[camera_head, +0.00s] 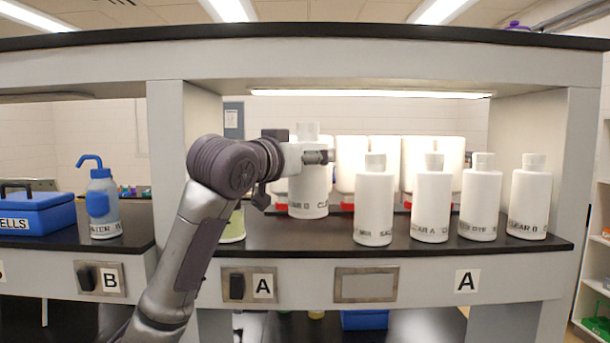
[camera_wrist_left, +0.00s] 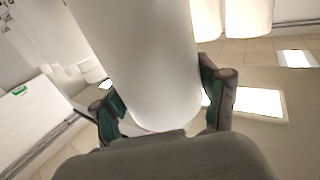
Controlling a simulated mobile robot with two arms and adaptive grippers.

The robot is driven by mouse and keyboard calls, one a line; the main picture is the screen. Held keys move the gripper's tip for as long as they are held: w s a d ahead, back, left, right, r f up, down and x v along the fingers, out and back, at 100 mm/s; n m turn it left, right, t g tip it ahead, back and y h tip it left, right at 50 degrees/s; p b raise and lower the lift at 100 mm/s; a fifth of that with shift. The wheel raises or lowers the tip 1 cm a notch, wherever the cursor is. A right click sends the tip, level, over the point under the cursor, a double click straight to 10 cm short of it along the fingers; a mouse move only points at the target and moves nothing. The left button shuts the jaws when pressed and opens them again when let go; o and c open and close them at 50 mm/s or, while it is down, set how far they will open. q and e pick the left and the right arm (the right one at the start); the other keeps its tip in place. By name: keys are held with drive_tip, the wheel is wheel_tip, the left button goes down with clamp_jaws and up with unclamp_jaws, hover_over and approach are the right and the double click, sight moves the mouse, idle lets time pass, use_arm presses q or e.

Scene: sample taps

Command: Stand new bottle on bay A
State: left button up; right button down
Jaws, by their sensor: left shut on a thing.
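My left gripper (camera_head: 318,157) reaches over the shelf from the left and is shut on a white bottle (camera_head: 309,192) with dark lettering and a white cap. The bottle looks upright; I cannot tell whether its base touches the shelf. In the left wrist view the white bottle (camera_wrist_left: 140,60) sits between the two green-padded fingers. Bay A is the black shelf (camera_head: 300,238) above the front panel with the "A" sign (camera_head: 467,281). My right gripper is in neither view.
A row of similar white bottles (camera_head: 374,205) stands on the right part of the shelf. White containers (camera_head: 386,160) stand behind. A greenish vessel (camera_head: 234,226) is partly hidden by my arm. A blue wash bottle (camera_head: 102,205) and blue case (camera_head: 36,212) stand left, past an upright post.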

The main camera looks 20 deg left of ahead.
sight(302, 183)
use_arm(q)
drive_tip(key=shift+w+a+f, duration=0.3)
drive_tip(key=shift+w+a, duration=0.15)
drive_tip(key=shift+w, duration=0.05)
drive_tip(key=shift+w+a+f, duration=0.3)
drive_tip(key=shift+w+a, duration=0.1)
drive_tip(key=shift+w, duration=0.1)
drive_tip(key=shift+s+f+p, duration=0.25)
drive_tip(key=shift+f+p, duration=0.2)
drive_tip(key=shift+p, duration=0.1)
wheel_tip(302, 183, down, 2)
drive_tip(key=shift+s+f+p, duration=0.15)
drive_tip(key=shift+p, duration=0.3)
drive_tip(key=shift+w+a+f, duration=0.1)
drive_tip(key=shift+w+f, duration=0.15)
drive_tip(key=shift+f, duration=0.25)
drive_tip(key=shift+s, duration=0.1)
drive_tip(key=o, duration=1.8)
drive_tip(key=shift+f, duration=0.1)
